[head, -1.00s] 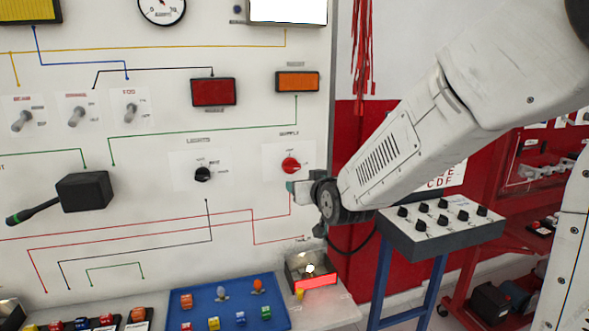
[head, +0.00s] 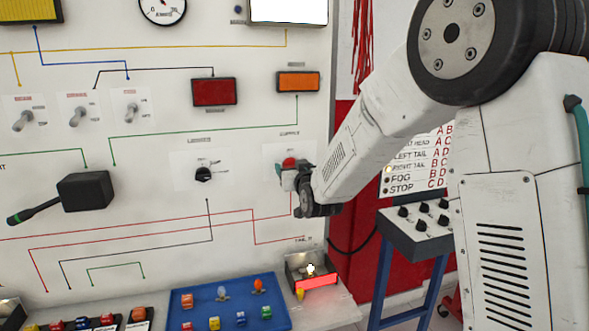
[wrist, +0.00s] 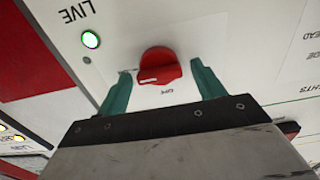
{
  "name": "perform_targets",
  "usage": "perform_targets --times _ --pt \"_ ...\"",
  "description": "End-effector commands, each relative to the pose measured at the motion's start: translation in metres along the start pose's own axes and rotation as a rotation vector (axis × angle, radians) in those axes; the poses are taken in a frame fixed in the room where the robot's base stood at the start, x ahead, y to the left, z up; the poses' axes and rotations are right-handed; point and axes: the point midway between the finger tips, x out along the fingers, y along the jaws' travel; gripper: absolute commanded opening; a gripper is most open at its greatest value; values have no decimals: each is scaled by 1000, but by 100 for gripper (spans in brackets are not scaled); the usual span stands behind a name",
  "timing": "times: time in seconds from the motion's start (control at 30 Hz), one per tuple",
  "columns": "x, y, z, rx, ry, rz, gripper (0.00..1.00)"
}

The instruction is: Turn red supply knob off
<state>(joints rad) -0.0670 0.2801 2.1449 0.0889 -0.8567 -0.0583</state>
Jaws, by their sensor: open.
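The red supply knob (head: 289,163) sits on the white panel, right of the black lights knob (head: 203,174). In the wrist view the red knob (wrist: 159,66) shows a white pointer mark on its left side, and the label by it is partly legible. My gripper (head: 291,178) is in front of the panel at the supply knob and hides its lower part in the head view. In the wrist view my gripper (wrist: 160,85) is open, with one teal finger on each side of the knob. I cannot tell whether either finger touches it.
A green lamp (wrist: 90,39) marked LIVE is lit near the knob. A red lamp box (head: 214,92) and an orange one (head: 297,81) are above. Below are a blue tray (head: 236,292) of small bulbs and parts and a lit lamp unit (head: 312,270).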

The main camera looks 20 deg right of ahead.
Motion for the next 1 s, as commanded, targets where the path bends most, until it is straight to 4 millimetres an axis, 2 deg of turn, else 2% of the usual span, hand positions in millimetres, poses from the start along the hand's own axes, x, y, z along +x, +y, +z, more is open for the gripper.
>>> perform_targets --times 0.17,0.2,0.3,0.37,0.73,1.0 --pt "0 0 0 0 0 0 68" --pt "0 0 0 0 0 0 65" --pt "0 0 0 0 0 0 38" --pt "0 0 0 0 0 0 23" --pt "0 0 0 -42 -1 0 24" --pt "0 -1 0 -209 -1 0 24"
